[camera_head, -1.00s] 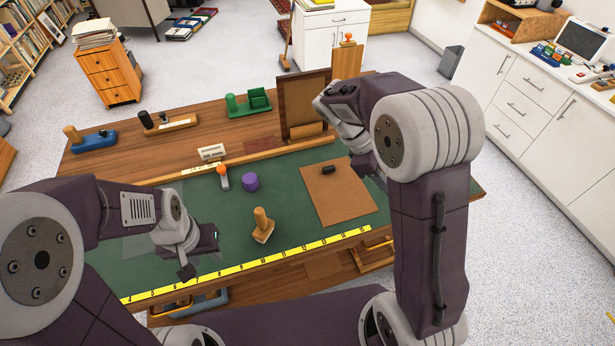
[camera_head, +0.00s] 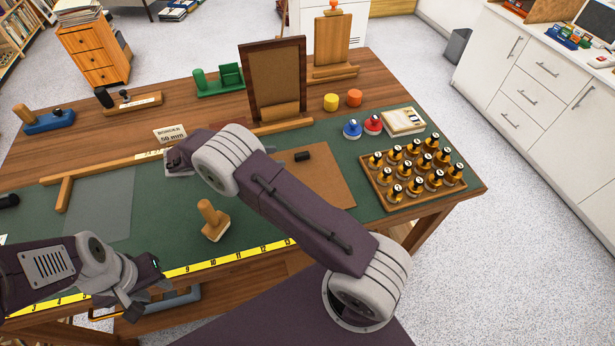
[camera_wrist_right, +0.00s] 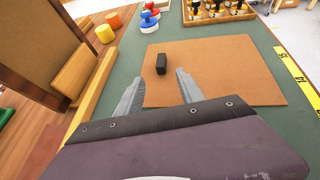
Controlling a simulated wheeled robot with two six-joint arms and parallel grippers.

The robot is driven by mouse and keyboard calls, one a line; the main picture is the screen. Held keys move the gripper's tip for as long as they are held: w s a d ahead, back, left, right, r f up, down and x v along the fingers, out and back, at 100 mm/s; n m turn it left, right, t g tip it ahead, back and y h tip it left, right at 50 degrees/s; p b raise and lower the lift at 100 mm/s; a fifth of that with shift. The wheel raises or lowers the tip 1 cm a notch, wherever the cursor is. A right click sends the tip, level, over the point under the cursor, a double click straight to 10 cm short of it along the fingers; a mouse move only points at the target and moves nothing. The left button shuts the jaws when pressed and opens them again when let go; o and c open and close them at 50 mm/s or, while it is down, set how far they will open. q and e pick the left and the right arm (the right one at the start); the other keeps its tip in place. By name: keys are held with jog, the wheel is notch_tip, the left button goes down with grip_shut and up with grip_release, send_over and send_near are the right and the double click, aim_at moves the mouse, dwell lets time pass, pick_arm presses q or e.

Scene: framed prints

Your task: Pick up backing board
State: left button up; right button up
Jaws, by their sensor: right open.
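The backing board (camera_head: 330,182) is a flat brown sheet lying on the green mat, with a small black grip (camera_head: 303,156) on top. My right arm covers its left part in the head view. In the right wrist view, the board (camera_wrist_right: 225,70) lies in front of my right gripper (camera_wrist_right: 160,76). Its two fingers are spread and empty, with the black grip (camera_wrist_right: 161,63) just beyond and between the tips.
A wooden stamp (camera_head: 212,220) stands left of the board. A tray of several bottles (camera_head: 412,172) is to the right. An upright framed panel (camera_head: 273,80) stands behind, beside a wooden rail (camera_head: 283,127). A yellow ruler (camera_head: 225,262) runs along the front edge.

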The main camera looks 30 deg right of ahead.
aim_at(297, 155)
jog(key=x, duration=0.7)
jog(key=shift+s+d+r+p, duration=0.1)
jog(key=shift+d+p, duration=0.2)
jog(key=shift+p, duration=0.05)
jog(key=shift+a, duration=0.1)
jog(key=shift+c, duration=0.7)
grip_shut()
